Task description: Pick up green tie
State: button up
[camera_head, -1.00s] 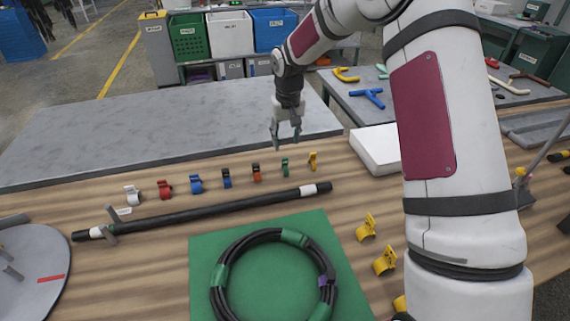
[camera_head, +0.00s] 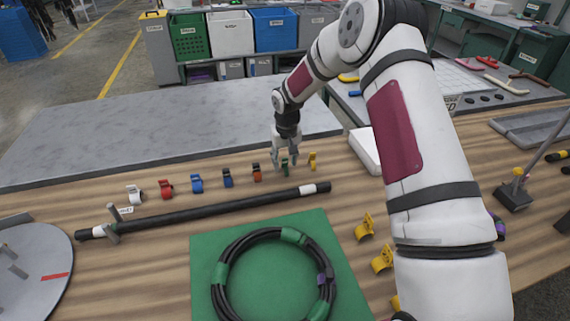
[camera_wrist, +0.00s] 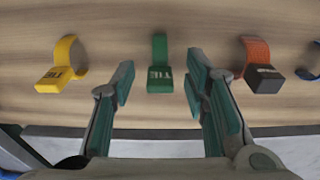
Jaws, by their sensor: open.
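The green tie (camera_wrist: 159,66) stands on the wooden table, with a small green block end that carries lettering. In the wrist view it lies between and just beyond the two fingertips of my gripper (camera_wrist: 157,85). My gripper is open and empty, one finger to each side of the tie. In the head view my gripper (camera_head: 285,163) is low over the row of ties, and the green tie (camera_head: 285,170) shows partly between its fingers. I cannot tell whether either finger touches it.
The yellow tie (camera_wrist: 62,65) and the orange and black tie (camera_wrist: 260,65) stand on either side. More ties, including a blue one (camera_head: 196,183), continue left. A black pole (camera_head: 220,210) and a coiled hose on a green mat (camera_head: 204,252) lie nearer. A white box (camera_head: 366,150) stands right.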

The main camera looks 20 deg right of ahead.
aim_at(287, 162)
jog(key=c, duration=0.9)
jog(key=shift+o, duration=0.2)
jog(key=shift+r, duration=0.5)
notch_tip(287, 162, up, 2)
jog(key=shift+w+r+b, duration=0.1)
jog(key=shift+r+b, duration=0.05)
jog(key=shift+b, duration=0.2)
jog(key=shift+s+d+r, duration=0.2)
jog(key=shift+s+d, duration=0.15)
jog(key=shift+s, duration=0.25)
jog(key=s+d+r, duration=0.1)
jog(key=s+d, duration=0.6)
jog(key=s, duration=0.5)
jog(key=shift+s+d+r, duration=0.2)
jog(key=shift+s+d, duration=0.1)
jog(key=shift+s, duration=0.05)
